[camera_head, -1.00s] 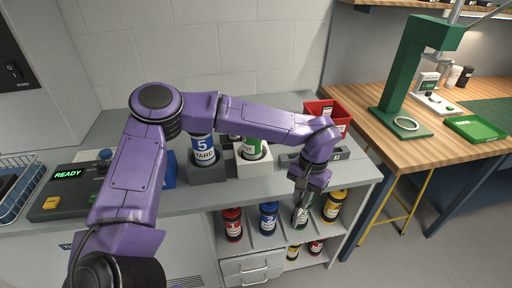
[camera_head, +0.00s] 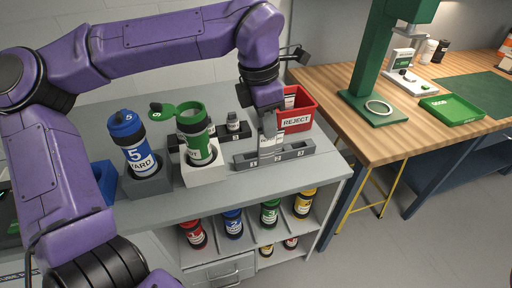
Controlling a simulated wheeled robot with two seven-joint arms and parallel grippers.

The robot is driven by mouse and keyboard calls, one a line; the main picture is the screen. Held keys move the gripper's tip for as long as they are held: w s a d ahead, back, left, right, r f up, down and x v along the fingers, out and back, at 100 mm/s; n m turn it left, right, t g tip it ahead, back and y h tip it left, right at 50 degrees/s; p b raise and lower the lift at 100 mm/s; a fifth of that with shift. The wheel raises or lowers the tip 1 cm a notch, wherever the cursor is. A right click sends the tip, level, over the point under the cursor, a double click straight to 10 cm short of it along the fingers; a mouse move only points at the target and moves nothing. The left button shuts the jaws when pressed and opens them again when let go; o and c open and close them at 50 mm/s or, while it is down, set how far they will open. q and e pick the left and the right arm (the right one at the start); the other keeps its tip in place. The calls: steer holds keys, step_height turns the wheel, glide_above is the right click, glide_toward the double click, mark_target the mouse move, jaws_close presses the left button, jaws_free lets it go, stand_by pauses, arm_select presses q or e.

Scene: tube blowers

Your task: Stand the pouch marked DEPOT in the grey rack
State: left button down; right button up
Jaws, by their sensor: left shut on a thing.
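My left gripper (camera_head: 269,126) points down at the grey rack (camera_head: 246,161) and is shut on a small pale pouch (camera_head: 271,148). The pouch hangs roughly upright at the rack's middle part. Its print is too small to read, and I cannot tell whether its lower end is seated in a slot. The rack's front carries small number labels. The fingers partly hide the pouch's top. My right gripper is not in view.
A red REJECT bin (camera_head: 297,113) stands close behind and right of the rack. To the left are an open green canister (camera_head: 196,135) in a white holder and a blue YARD canister (camera_head: 134,148). A dark rack with a small bottle (camera_head: 233,122) stands behind.

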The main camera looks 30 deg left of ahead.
arm_select(q)
steer(key=w+a+f+p, duration=0.4)
steer(key=w+a+f, duration=0.3)
steer(key=f, duration=0.5)
steer(key=a, duration=0.2)
steer(key=shift+w+a+f, duration=0.15)
steer(key=shift+w+a, duration=0.25)
steer(key=shift+f, duration=0.1)
steer(key=c, duration=1.1)
jaws_free()
step_height(320, 180, up, 12)
steer(key=s+a+b, duration=0.1)
steer(key=shift+s, duration=0.2)
